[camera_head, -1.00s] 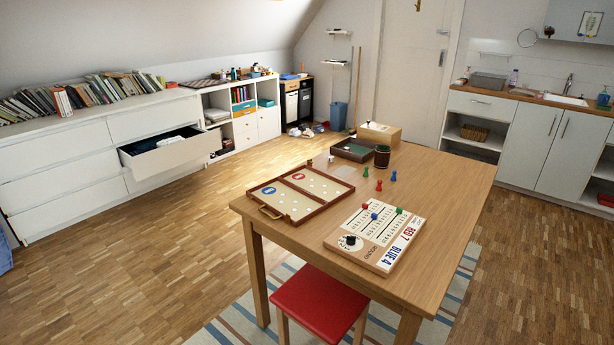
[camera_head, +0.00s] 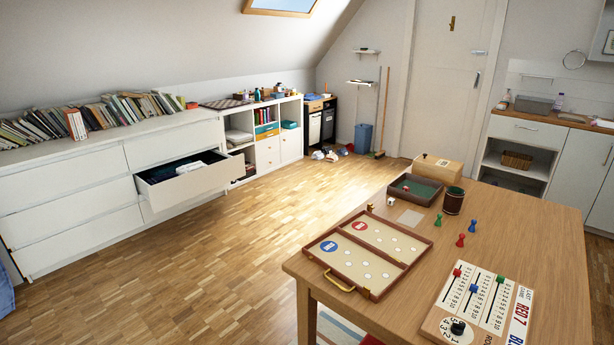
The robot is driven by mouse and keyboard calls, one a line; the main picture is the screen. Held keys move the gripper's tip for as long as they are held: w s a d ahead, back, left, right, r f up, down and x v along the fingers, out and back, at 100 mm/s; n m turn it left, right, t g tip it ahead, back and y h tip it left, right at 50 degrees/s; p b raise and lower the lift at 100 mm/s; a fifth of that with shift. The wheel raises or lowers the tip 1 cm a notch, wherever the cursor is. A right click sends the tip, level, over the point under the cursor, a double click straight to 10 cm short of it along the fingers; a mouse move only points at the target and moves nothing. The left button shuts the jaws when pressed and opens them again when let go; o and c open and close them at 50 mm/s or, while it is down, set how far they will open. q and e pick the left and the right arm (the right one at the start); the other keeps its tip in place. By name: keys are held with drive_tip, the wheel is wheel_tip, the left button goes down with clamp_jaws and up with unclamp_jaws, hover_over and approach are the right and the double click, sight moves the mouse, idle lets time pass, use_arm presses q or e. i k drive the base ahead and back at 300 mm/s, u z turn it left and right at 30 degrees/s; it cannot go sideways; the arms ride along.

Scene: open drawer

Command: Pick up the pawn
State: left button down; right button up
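Three small pawns stand upright on the wooden table (camera_head: 545,230) at its right part: a green pawn (camera_head: 438,219), a blue pawn (camera_head: 473,226) and a red pawn (camera_head: 461,240). They stand apart from each other, in front of a dark cup (camera_head: 453,201). The frames do not show which one is the task's pawn. Neither of my grippers is in view.
An open game case (camera_head: 368,253) and a scoreboard (camera_head: 480,305) with coloured markers lie nearer. A tray (camera_head: 414,189) and a wooden box (camera_head: 438,171) stand behind. A drawer (camera_head: 185,180) is open at left. The floor (camera_head: 200,270) between is clear.

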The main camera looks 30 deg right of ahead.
sight(471, 228)
drive_tip(key=i, duration=4.6)
drive_tip(key=z, duration=2.65)
drive_tip(key=i, duration=2.35)
drive_tip(key=z, duration=1.8)
